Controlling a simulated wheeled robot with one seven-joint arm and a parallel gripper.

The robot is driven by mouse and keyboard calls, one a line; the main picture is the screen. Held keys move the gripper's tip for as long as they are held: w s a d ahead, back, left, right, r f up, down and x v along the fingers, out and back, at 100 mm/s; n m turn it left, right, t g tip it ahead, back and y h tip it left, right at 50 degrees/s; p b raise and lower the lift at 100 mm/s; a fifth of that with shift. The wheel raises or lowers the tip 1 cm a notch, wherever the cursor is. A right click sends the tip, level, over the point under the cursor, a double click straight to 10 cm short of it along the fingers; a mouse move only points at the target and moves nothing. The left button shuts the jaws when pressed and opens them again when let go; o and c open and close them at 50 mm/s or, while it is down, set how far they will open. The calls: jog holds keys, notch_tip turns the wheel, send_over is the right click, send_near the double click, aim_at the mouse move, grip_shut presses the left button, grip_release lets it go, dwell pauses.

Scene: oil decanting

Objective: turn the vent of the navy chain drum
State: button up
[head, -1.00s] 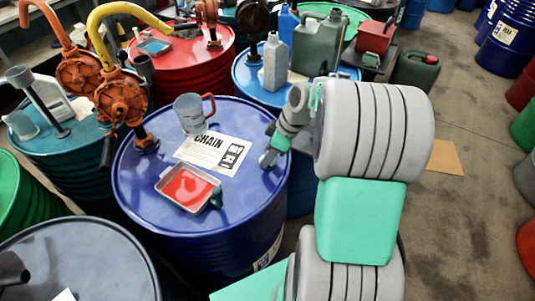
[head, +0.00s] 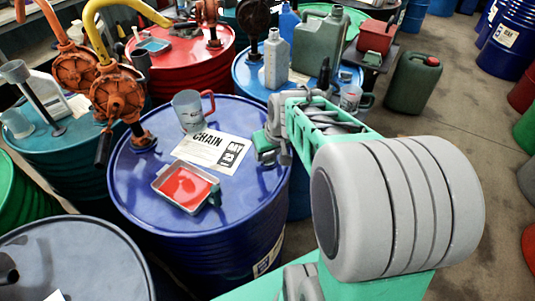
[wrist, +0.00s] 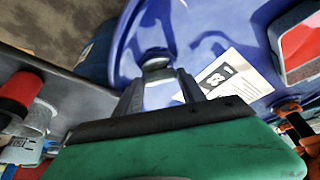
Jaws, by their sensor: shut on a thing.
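The navy chain drum (head: 225,235) stands in the middle of the head view, with a CHAIN label sheet (head: 212,150) on its lid. In the wrist view its blue lid (wrist: 205,20) fills the upper middle. The vent (wrist: 154,60) shows there as a small grey knob between my finger ends, close to the lid's edge. My gripper (wrist: 160,82) is shut on it. In the head view my gripper (head: 266,152) is at the lid's right edge and hides the vent. The vent's turned angle cannot be made out.
On the lid are a tray of red fluid (head: 187,185), a clear jug with red handle (head: 187,112) and an orange hand pump (head: 118,95). A blue drum with bottles (head: 250,85) stands behind. A dark drum (head: 85,255) is front left. Open floor (head: 470,130) is at right.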

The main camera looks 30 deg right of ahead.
jog(key=m, duration=0.1)
jog(key=m+h, duration=0.1)
jog(key=m, duration=0.1)
jog(key=m+b, duration=0.1)
jog(key=shift+s+a+f+g+h, duration=0.15)
jog(key=shift+f+g+h, duration=0.15)
jog(key=shift+h, duration=0.1)
jog(key=shift+m+g+h, duration=0.3)
jog(key=shift+m+h, duration=0.2)
jog(key=shift+m, duration=1.1)
jog(key=o, duration=1)
jog(key=shift+r, duration=0.1)
jog(key=o, duration=0.4)
jog(key=shift+r, duration=0.1)
jog(key=shift+c, duration=0.2)
jog(key=shift+r, duration=0.1)
